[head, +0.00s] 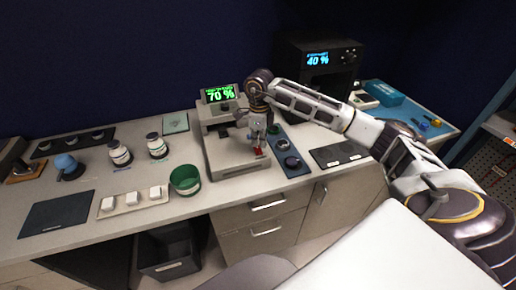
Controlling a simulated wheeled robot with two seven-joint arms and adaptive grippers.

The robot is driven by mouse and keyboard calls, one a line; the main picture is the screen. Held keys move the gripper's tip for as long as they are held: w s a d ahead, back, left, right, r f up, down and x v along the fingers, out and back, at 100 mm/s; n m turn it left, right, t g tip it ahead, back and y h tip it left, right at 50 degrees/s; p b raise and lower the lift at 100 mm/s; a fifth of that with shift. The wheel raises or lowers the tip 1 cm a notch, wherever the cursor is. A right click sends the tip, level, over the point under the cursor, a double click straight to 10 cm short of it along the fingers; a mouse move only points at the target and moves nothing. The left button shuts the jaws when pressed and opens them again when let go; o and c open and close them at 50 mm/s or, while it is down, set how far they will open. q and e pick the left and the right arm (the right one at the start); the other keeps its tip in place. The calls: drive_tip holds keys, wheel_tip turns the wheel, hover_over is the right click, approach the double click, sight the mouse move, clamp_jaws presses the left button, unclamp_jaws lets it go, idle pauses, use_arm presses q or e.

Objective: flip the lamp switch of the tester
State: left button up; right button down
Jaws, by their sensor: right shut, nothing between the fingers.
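The tester (227,150) is a light grey machine on the counter, with a green display (221,94) on top reading 70 %. A small red part, perhaps the lamp switch (258,151), shows at its front right edge. My right gripper (258,139) is shut and empty, pointing down just above the red part. I cannot tell whether the fingertips touch it. The gripper and wrist hide part of the tester's right side. My left gripper is not in view.
A green cup (185,180) stands close to the tester's left. A blue tray (291,160) with dark round items lies just right of it. A black machine (319,66) reading 40 % stands behind my arm. Bottles (157,147) and a dark mat (56,213) lie left.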

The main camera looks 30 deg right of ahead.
sight(259, 152)
drive_tip(key=shift+r+p, duration=0.85)
drive_tip(key=shift+r, duration=1)
